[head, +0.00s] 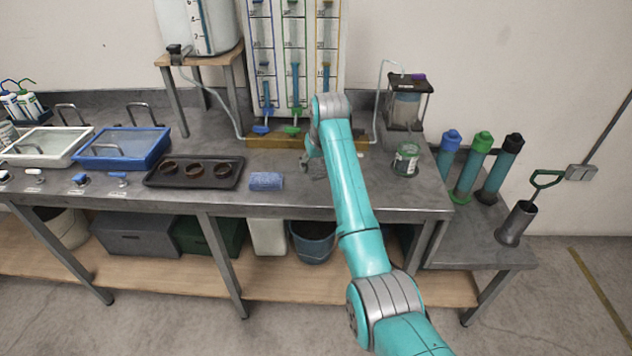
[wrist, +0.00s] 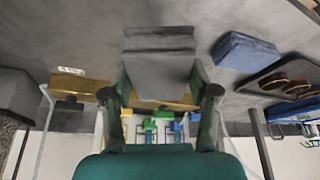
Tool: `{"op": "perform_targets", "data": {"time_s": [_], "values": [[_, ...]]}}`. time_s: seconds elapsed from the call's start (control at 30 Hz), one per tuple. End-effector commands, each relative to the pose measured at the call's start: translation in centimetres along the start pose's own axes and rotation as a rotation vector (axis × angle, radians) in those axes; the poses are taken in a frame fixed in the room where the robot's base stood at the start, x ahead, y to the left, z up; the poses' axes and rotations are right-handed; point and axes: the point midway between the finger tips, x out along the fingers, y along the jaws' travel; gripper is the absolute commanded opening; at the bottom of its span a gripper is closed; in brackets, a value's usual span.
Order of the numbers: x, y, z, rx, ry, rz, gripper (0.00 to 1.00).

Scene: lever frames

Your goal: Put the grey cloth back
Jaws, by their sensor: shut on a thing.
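The grey cloth (wrist: 158,42) is a folded block between the two fingers of my gripper (wrist: 160,72) in the wrist view. My gripper is shut on it. In the head view my gripper (head: 311,164) is over the bench, left of my turquoise arm, which hides part of it. The cloth is hard to make out there against the grey bench. I cannot tell whether the cloth touches the bench top.
A blue folded cloth (head: 267,181) lies left of my gripper. A dark tray (head: 150,180) with several brown rings stands further left. A wooden strip (head: 270,142) runs below the coloured rack (head: 279,45) behind. A glass jar (head: 406,160) stands to the right.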

Motion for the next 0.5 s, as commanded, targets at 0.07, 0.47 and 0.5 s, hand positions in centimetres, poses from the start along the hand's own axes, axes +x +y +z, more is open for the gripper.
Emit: {"op": "perform_targets", "data": {"time_s": [0.07, 0.47, 0.5], "values": [[1.0, 0.0, 0.4, 0.0, -0.001, 0.0, 0.32], [5.3, 0.0, 2.2, -0.001, -0.002, 0.0, 0.32], [5.6, 0.0, 2.3, -0.001, 0.0, 0.0, 0.32]]}}
